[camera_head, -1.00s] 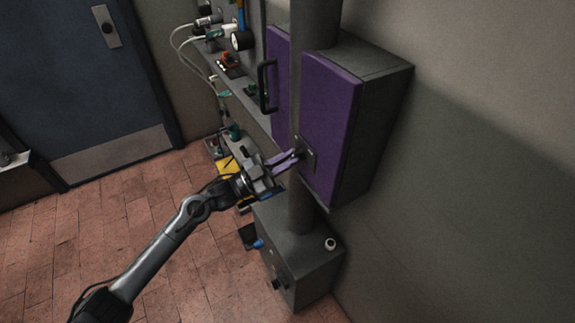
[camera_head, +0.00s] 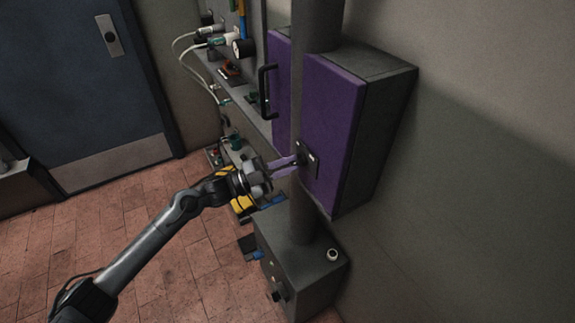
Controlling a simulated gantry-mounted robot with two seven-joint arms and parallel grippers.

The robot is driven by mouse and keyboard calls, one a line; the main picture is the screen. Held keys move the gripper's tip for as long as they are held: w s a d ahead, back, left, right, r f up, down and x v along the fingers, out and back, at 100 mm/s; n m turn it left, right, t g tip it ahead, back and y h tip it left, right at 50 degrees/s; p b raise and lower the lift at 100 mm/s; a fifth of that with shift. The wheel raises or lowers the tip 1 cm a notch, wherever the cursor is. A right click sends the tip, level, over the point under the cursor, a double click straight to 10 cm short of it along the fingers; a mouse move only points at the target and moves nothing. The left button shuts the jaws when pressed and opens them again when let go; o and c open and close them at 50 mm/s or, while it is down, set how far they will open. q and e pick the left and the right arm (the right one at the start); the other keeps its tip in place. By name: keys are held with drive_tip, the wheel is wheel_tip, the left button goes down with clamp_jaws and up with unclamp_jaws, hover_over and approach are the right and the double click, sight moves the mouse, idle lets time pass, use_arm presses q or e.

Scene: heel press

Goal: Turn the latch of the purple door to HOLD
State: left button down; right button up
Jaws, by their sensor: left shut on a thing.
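The purple door (camera_head: 336,120) is the front of a dark grey wall cabinet right of centre. Its latch (camera_head: 308,158) is a small dark plate with a knob low on the door, partly hidden by my gripper's fingertips and the grey post. My left gripper (camera_head: 297,160) reaches in from the left, its purple-tinted fingers shut on the latch. Any HOLD marking is too small to read. My right gripper is not in view.
A grey vertical post (camera_head: 305,210) stands close in front of the door, rising from a grey box (camera_head: 312,268) with a small white round item (camera_head: 332,254). A black handle (camera_head: 265,90) sticks out left of the post. A cluttered shelf (camera_head: 205,70) lies behind.

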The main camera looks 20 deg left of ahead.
use_arm(q)
drive_tip(key=c, duration=1.1)
unclamp_jaws()
drive_tip(key=shift+c, duration=0.2)
drive_tip(key=shift+a, duration=0.1)
drive_tip(key=v, duration=1)
drive_tip(key=shift+s+a+f+p, duration=0.15)
drive_tip(key=shift+s+a+p, duration=0.1)
drive_tip(key=shift+p, duration=0.1)
